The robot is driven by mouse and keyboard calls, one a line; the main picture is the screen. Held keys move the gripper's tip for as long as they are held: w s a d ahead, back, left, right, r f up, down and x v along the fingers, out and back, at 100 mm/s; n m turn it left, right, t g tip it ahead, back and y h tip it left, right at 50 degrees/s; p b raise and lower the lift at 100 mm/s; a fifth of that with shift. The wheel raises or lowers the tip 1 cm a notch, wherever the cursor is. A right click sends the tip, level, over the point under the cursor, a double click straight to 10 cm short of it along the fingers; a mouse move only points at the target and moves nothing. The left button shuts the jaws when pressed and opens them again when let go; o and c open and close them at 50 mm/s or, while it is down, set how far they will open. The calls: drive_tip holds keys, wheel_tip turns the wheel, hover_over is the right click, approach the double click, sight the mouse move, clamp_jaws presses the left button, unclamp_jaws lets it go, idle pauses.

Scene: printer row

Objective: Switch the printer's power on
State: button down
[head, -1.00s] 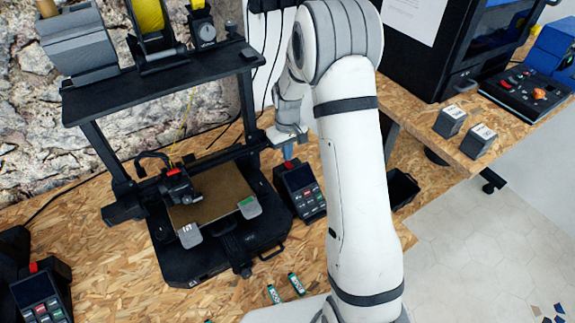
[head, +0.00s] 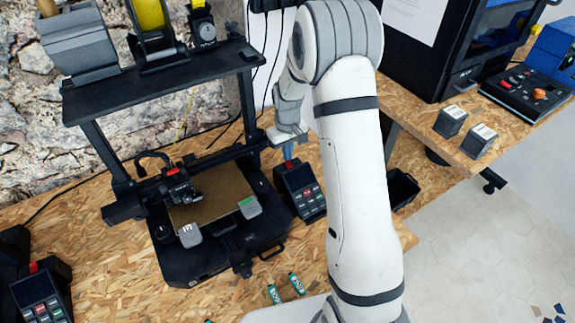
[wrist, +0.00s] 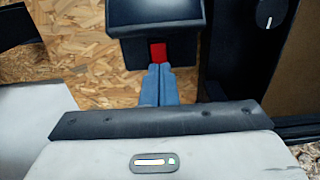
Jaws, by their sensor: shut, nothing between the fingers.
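The printer (head: 185,268) is a black open-frame machine with a brown bed, standing on the wood-chip bench. A small black control box (head: 304,190) with a screen and buttons stands at its right side; it also shows at the top of the wrist view (wrist: 155,18). A red switch (wrist: 158,51) is on the box's side facing my gripper. My gripper (wrist: 157,70) is shut and empty, its blue-grey fingertips at the lower edge of the switch. Contact is not clear. In the head view my gripper (head: 288,151) is just behind the box, and the switch is hidden.
Another control box with a red part (head: 38,295) stands at the lower left. Green-labelled sticks (head: 296,283) lie on the bench in front of the printer. A black bin (head: 402,188) is right of my arm. Two grey blocks (head: 450,121) sit on the right bench.

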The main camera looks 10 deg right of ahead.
sight(288, 163)
drive_tip(key=shift+f+b, duration=0.65)
drive_tip(key=shift+f, duration=0.2)
idle(0.4)
drive_tip(key=shift+r+p, duration=1.9)
drive_tip(key=shift+r, duration=1.65)
drive_tip(key=s+r+m+t, duration=0.2)
drive_tip(key=s+r, duration=1)
drive_tip(key=r, duration=0.2)
drive_tip(key=s+r, duration=0.2)
drive_tip(key=s, duration=0.6)
drive_tip(key=s+r+m+t, duration=0.1)
drive_tip(key=s+r, duration=0.1)
drive_tip(key=s, duration=0.7)
drive_tip(key=shift+r+m, duration=0.3)
drive_tip(key=shift+r, duration=0.1)
